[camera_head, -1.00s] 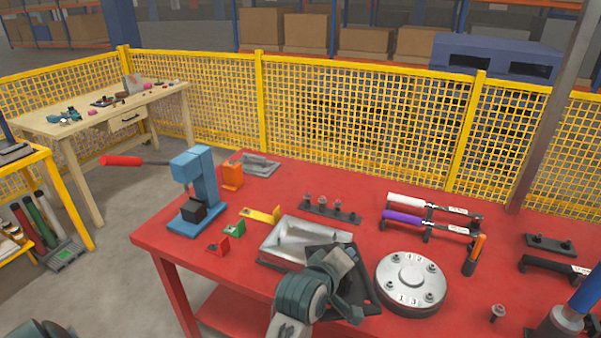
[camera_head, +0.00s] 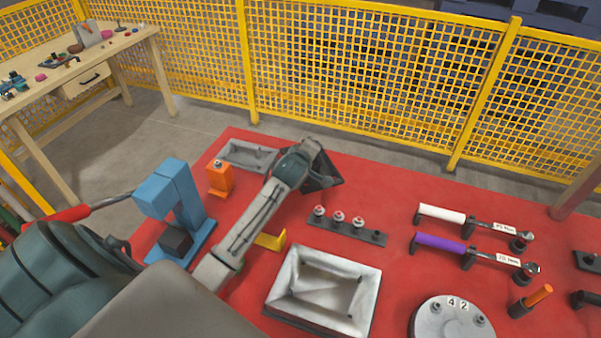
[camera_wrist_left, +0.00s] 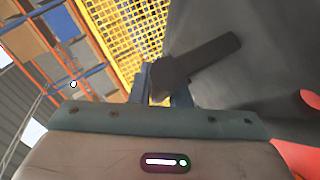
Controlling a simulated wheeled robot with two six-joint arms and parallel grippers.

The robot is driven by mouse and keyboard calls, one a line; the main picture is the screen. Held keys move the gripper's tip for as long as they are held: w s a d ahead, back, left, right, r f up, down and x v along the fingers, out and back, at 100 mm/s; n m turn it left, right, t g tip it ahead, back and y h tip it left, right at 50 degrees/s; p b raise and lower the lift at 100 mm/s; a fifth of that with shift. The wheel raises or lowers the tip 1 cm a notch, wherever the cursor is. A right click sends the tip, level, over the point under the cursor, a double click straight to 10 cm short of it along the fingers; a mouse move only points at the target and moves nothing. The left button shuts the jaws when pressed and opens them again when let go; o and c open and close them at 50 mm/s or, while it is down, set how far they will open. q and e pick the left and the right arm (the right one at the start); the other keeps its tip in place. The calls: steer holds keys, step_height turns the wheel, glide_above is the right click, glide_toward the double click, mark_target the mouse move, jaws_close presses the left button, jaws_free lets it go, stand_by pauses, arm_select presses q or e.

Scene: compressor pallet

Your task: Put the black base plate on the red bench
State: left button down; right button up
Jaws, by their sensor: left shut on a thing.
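My left arm reaches over the bench from the lower left. Its gripper (camera_head: 312,160) is shut on the plate, which looks tilted; I cannot tell whether it touches the bench. The wrist and gripper hide part of the plate. My right gripper is not in view.
A blue press (camera_head: 175,205) and an orange block (camera_head: 220,180) stand left of the arm. A grey tray (camera_head: 250,155) lies behind. A metal housing (camera_head: 369,290), a bolt rack (camera_head: 345,229), torque wrenches (camera_head: 440,243) and a round cover (camera_head: 450,320) occupy the front and right. The far middle-right bench is clear.

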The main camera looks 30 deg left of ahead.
arm_select(q)
steer(key=shift+n+y, duration=0.3)
steer(key=shift+y, duration=0.1)
steer(key=a, duration=0.2)
steer(key=w+a, duration=0.1)
steer(key=a, duration=0.1)
steer(key=shift+a+r+p, duration=0.1)
steer(key=shift+r+p, duration=0.05)
steer(key=shift+p, duration=0.25)
step_height(320, 180, down, 4)
steer(key=shift+w+a+f+p, duration=0.1)
steer(key=shift+f+p, duration=0.1)
steer(key=shift+p, duration=0.3)
steer(key=shift+f, duration=0.65)
step_height(320, 180, down, 4)
steer(key=shift+r+p, duration=0.1)
steer(key=shift+p, duration=0.3)
steer(key=c, duration=1.5)
jaws_free()
steer(key=shift+o, duration=0.7)
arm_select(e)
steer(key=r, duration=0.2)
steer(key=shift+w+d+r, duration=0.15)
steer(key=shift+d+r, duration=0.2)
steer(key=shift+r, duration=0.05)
